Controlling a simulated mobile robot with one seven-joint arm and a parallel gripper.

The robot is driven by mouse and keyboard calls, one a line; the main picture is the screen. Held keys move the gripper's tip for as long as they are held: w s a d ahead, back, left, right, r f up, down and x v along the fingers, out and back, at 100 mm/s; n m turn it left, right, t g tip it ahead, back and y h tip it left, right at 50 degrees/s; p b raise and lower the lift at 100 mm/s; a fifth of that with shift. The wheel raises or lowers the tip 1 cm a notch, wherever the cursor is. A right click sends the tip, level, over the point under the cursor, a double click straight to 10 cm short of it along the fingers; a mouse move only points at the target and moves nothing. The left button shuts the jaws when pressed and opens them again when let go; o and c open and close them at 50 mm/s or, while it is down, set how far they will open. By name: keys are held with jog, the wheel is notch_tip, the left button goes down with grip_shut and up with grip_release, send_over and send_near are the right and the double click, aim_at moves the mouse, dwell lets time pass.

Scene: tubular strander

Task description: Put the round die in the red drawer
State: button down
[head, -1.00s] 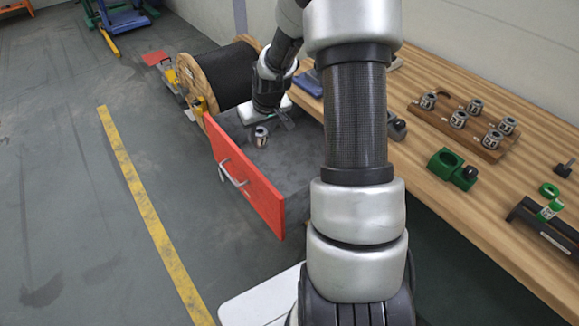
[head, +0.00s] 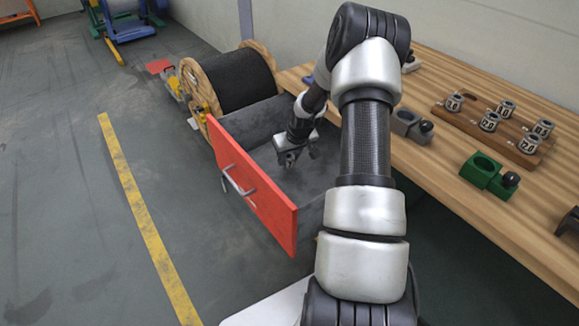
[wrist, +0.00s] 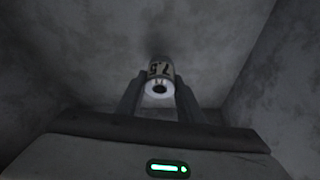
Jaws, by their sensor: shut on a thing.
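The red drawer (head: 255,190) stands pulled open below the bench, with a red front, a metal handle and a grey inside. My gripper (head: 290,160) points down into the drawer. In the wrist view my gripper (wrist: 160,98) is shut on the round die (wrist: 161,72), a small metal cylinder with dark markings and a pale ring around a dark hole. Grey drawer surfaces surround it there. Whether the die touches the drawer floor I cannot tell. In the head view the die is not clearly visible at the gripper.
The wooden bench (head: 450,160) runs along the right. It bears a wooden rack (head: 480,140) with several similar dies, a green holder (head: 487,175) and a grey holder (head: 410,125). A cable reel (head: 240,85) stands behind the drawer.

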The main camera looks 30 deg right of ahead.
aim_at(289, 164)
jog(key=shift+f+b, duration=0.3)
jog(key=shift+f, duration=1.3)
jog(key=shift+f, duration=0.15)
jog(key=c, duration=1.2)
grip_release()
jog(key=shift+r, duration=0.4)
jog(key=p+v, duration=0.2)
jog(key=v, duration=0.9)
jog(key=shift+s+r+p, duration=0.15)
jog(key=shift+r+p, duration=0.05)
jog(key=shift+p, duration=0.1)
